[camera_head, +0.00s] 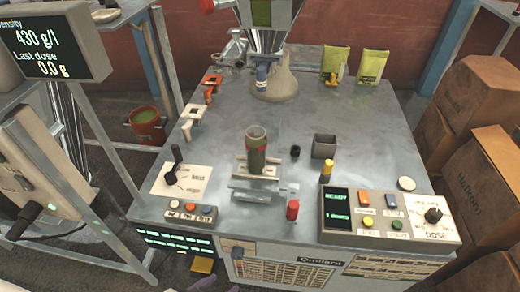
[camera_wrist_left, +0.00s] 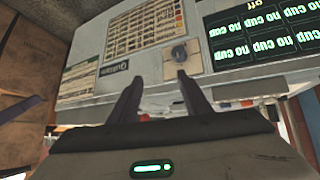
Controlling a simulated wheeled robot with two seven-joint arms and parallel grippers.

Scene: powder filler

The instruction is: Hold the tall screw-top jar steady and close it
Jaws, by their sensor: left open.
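A tall green cylindrical jar (camera_head: 257,150) stands upright on a small metal stand (camera_head: 262,188) near the middle of the table in the head view. Its top looks open, with no cap on it. A pale round disc (camera_head: 406,183) lies flat at the right; I cannot tell if it is the jar's lid. My left gripper (camera_wrist_left: 158,78) is open and empty in the left wrist view, its two dark fingers toward the machine's front panel, away from the jar. In the head view at most a sliver shows at the bottom edge.
A control box with buttons and a dial (camera_head: 390,215) sits at the front right. A filler nozzle (camera_head: 262,78) hangs behind.

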